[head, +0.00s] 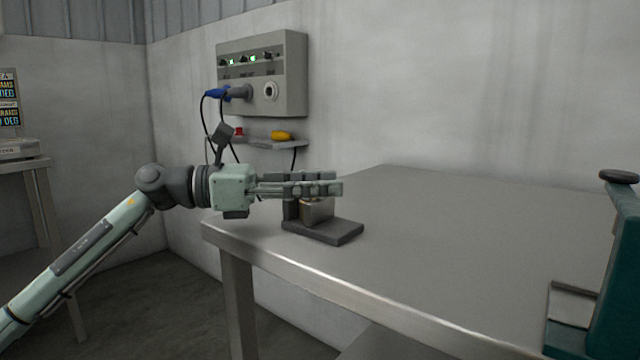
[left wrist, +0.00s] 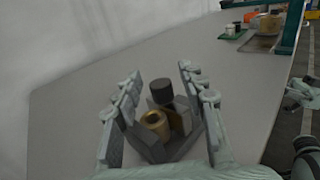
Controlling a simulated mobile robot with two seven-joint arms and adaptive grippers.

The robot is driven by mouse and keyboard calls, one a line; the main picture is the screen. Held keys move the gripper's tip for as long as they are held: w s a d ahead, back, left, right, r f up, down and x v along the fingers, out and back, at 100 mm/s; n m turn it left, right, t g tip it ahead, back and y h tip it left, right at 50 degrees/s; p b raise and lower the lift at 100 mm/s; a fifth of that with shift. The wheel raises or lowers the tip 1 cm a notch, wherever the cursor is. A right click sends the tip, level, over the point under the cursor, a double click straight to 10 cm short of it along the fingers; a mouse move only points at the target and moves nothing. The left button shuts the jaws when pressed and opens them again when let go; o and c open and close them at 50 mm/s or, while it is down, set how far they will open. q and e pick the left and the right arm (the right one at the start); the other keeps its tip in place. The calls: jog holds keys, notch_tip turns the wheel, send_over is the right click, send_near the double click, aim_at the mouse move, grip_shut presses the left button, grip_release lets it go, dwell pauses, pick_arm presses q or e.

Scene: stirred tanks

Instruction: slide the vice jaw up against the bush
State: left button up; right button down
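The small dark vice (head: 335,233) stands on the metal table near its left corner. In the left wrist view the brass bush (left wrist: 154,121) is a gold ring standing between dark blocks of the vice. A block with a brownish face, seemingly a jaw (left wrist: 181,118), is right of it; which block slides I cannot tell. A dark round knob (left wrist: 161,91) is just beyond. My left gripper (head: 338,187) is level over the vice, its fingers apart on either side of bush and blocks in the wrist view (left wrist: 160,82). My right gripper (left wrist: 302,93) seems partly visible at the right edge.
The table (head: 450,240) is clear to the right up to a green frame (head: 612,270). A grey wall box (head: 262,75) with a blue plug hangs behind, above a small shelf (head: 275,143) with red and yellow items. Another table (head: 25,165) stands far left.

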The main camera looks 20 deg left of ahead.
pick_arm(q)
jog(key=v, duration=1.2)
dwell(0.5)
